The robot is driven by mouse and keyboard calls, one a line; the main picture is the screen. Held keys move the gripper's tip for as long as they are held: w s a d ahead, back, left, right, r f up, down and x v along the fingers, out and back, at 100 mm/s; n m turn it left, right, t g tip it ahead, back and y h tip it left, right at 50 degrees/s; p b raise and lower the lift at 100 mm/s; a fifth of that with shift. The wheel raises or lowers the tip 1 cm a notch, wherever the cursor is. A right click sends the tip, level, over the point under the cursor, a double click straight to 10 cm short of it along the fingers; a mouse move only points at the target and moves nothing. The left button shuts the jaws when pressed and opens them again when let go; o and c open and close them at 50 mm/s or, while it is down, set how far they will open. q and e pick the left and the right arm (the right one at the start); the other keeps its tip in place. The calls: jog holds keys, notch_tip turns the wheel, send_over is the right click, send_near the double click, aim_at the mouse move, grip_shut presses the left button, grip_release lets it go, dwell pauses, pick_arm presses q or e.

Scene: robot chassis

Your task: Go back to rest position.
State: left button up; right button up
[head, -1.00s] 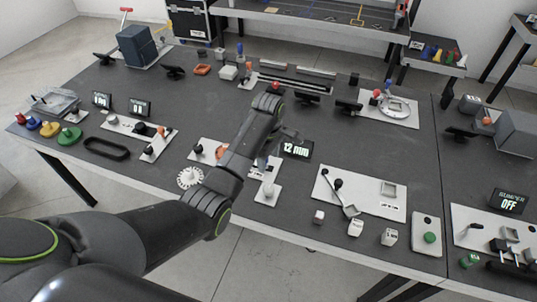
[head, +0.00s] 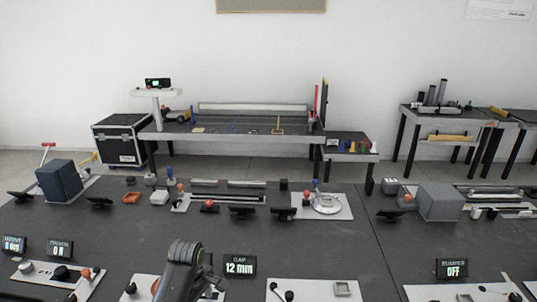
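My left arm (head: 181,268) shows at the bottom of the head view, left of centre, as a dark jointed link rising over the front of the grey table (head: 310,240). It is just left of the "12 mm" display (head: 240,266). Its fingers are hidden or too dark to make out, so I cannot tell whether the gripper is open or shut. My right gripper and arm are not in view.
Fixtures stand near the arm, including a panel with a black knob (head: 62,272) and a white plate with a lever (head: 312,291). Further back are a grey box (head: 60,180), a red button (head: 209,205) and a round dial fixture (head: 326,204). The table's middle is fairly clear.

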pick_arm(q)
jog(key=s+a+f+m+t, duration=0.1)
jog(key=s+a+f+m, duration=0.2)
jog(key=s, duration=0.5)
jog(key=s+a+f+m+t, duration=0.15)
jog(key=s+a, duration=0.25)
jog(key=s, duration=0.4)
jog(key=s+a+r+m+y, duration=0.1)
jog(key=s+a+r+m, duration=0.2)
jog(key=s, duration=0.6)
jog(key=s+a+r+m+y, duration=0.1)
jog(key=s+r+m, duration=0.3)
jog(key=s, duration=0.5)
notch_tip(320, 180, down, 32)
jog(key=a+b, duration=0.1)
jog(key=b, duration=0.4)
jog(key=s+d+f+g+h+b, duration=0.1)
jog(key=s+f+g+b, duration=0.1)
jog(key=s+f, duration=1.2)
notch_tip(320, 180, down, 4)
jog(key=shift+s+f+m+b, duration=0.1)
jog(key=shift+s+m+b, duration=0.3)
jog(key=shift+b, duration=0.3)
